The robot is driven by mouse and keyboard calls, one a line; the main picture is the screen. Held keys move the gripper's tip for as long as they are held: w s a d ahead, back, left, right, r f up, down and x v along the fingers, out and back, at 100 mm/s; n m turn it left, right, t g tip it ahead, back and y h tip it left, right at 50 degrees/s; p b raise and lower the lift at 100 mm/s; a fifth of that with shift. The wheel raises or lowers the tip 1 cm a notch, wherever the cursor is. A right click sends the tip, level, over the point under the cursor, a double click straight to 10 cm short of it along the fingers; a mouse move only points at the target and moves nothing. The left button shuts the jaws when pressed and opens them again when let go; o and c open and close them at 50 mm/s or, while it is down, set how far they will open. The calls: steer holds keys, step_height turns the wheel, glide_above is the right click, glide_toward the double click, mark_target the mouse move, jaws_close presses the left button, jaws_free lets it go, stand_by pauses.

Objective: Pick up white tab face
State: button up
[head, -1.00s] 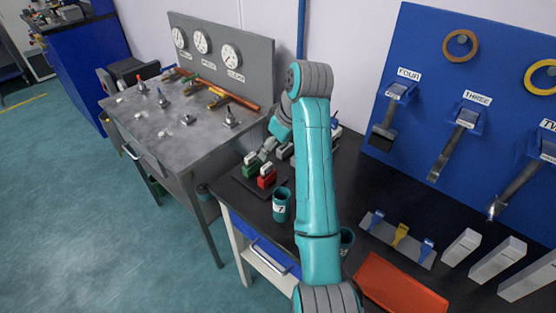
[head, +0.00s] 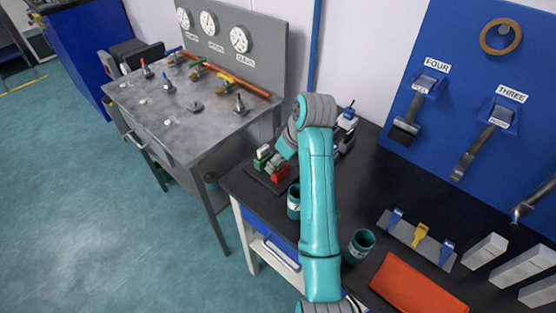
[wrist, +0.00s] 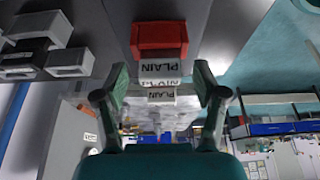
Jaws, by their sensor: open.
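A white tab face (wrist: 160,69) lettered PLAIN shows in the wrist view, just below a red block (wrist: 160,37) and between the fingertips in the picture. More white faces with the same lettering lie below it, partly overlapped. My gripper (wrist: 162,84) is open, one finger on each side of the white faces, with no visible contact. In the head view, the red block (head: 281,173) and a green block (head: 263,161) with pale parts sit on a dark plate. My arm is close to them there and hides part of the area; the lettering is too small to read.
Teal cups (head: 361,246) stand on the black bench, one partly behind my arm. A rack with blue and yellow tabs (head: 419,234), an orange-red tray (head: 415,285) and pale blocks (head: 484,251) are to the right. A grey gauge table (head: 185,115) stands at left.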

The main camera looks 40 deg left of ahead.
steer(key=shift+f, duration=0.25)
steer(key=c, duration=1.2)
steer(key=shift+c, duration=0.2)
steer(key=shift+r, duration=0.15)
